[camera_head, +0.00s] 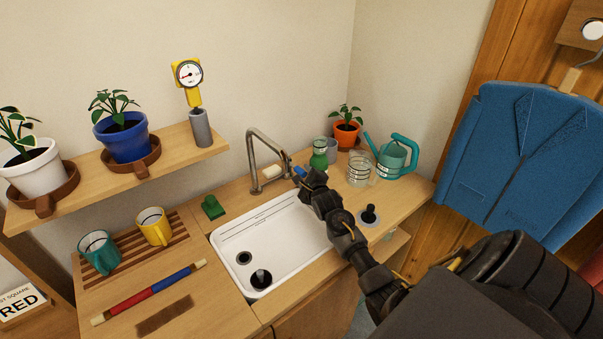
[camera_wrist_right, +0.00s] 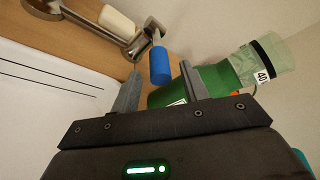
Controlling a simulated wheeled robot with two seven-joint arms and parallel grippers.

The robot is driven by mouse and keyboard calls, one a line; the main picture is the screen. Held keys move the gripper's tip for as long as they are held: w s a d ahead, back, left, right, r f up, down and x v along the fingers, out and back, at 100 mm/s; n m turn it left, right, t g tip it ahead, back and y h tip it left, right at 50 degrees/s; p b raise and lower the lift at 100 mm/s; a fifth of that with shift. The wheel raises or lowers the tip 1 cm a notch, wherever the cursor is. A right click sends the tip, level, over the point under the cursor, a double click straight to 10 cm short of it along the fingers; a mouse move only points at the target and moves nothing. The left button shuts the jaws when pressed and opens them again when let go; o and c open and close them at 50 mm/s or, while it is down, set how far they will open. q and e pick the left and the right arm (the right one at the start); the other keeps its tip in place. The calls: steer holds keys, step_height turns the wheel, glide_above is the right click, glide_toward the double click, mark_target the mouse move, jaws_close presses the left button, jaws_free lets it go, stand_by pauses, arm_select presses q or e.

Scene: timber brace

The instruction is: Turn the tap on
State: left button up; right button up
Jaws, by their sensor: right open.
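The metal tap (camera_head: 262,160) stands at the back edge of the white sink (camera_head: 265,238), its tall bent spout over the basin. A blue handle (camera_head: 300,172) shows just behind my right gripper (camera_head: 305,179). In the right wrist view the blue handle (camera_wrist_right: 160,66) is a short cylinder on the metal tap body (camera_wrist_right: 95,30). It appears between the open fingertips of my right gripper (camera_wrist_right: 160,73), with a gap on each side. I cannot tell whether either finger touches it. My left gripper is not in view.
A green bottle (camera_head: 319,153) stands close to the right of my gripper; in the wrist view it (camera_wrist_right: 205,85) is beside the right finger. White soap (camera_head: 271,171) lies by the tap. Glass jars (camera_head: 359,171) and a teal watering can (camera_head: 392,160) are farther right.

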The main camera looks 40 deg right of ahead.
mark_target(295, 168)
steer(key=shift+x, duration=1.5)
jaws_close()
